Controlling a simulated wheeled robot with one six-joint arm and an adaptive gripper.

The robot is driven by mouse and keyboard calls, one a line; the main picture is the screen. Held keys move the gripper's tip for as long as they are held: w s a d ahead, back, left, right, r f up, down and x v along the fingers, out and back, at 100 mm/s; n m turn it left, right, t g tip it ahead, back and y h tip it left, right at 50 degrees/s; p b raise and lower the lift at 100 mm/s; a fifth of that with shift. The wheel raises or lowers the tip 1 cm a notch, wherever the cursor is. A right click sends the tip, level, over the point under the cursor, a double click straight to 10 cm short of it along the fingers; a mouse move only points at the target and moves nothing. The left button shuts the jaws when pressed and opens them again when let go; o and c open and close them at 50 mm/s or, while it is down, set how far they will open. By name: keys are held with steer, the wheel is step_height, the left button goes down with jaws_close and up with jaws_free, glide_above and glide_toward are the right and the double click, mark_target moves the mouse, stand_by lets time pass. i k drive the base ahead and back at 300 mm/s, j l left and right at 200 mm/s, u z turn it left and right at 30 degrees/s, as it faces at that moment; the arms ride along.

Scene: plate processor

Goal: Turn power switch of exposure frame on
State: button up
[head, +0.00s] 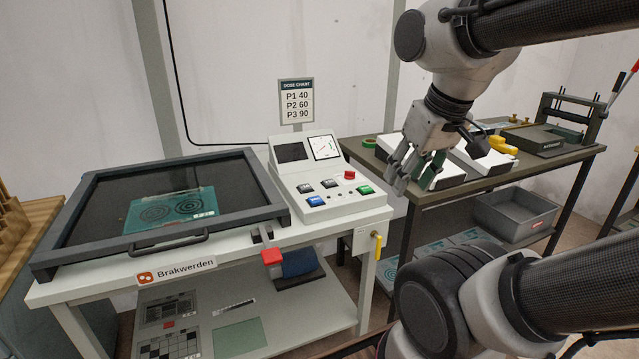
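The exposure frame (75,205) is a dark-rimmed unit with a closed lid on a pale bench, marked Brakwerden. Its sloped control panel (312,165) stands at its right, with a dark screen, a dial, a red knob (349,174), a blue button (315,200), a green button (364,190) and small black rocker switches (329,183). I cannot tell which control is the power switch, nor its position. My gripper (412,180) hangs to the right of the panel, apart from it. Its fingers are spread and nothing shows between them.
A red-ended lever (271,257) sticks out at the bench front. A yellow handle (378,246) is on the bench's right side. A dose chart (297,101) stands behind the panel. The right table (520,165) holds white trays, green tape and a press.

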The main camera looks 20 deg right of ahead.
mark_target(349, 174)
steer(key=i+l+u, duration=0.25)
steer(key=i+l, duration=0.15)
steer(key=i+l+u, duration=0.25)
steer(key=i+l, duration=0.15)
steer(key=l, duration=0.25)
